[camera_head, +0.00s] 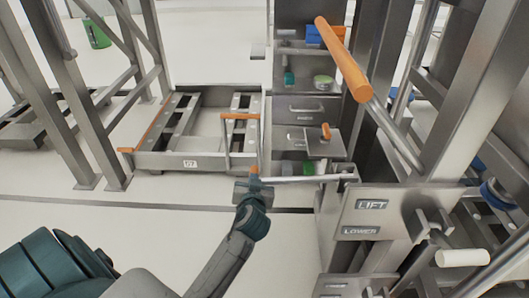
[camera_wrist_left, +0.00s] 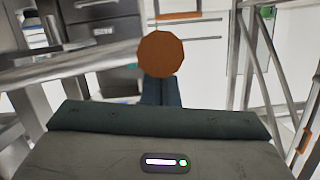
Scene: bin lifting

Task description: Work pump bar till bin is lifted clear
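A steel bar with a thick orange grip (camera_head: 343,60) slants up over the right frame. No gripper is on this grip. A thinner steel bar (camera_head: 310,178) runs sideways from a bracket beside the LIFT and LOWER plate (camera_head: 368,222). My left gripper (camera_head: 252,187) is at this bar's left end, below a small orange tip (camera_head: 254,169). In the left wrist view a round orange end (camera_wrist_left: 161,53) hides the fingertips; the dark fingers (camera_wrist_left: 161,92) look closed around its shaft. A low steel bin marked 07 (camera_head: 190,162) stands on the floor. My right gripper is not in view.
A lever with a white grip (camera_head: 462,258) sticks out at the lower right. A steel cabinet with drawers (camera_head: 305,108) stands behind the bar. Steel posts (camera_head: 62,100) rise at the left, with a green bucket (camera_head: 97,32) beyond. The floor in front of the bin is clear.

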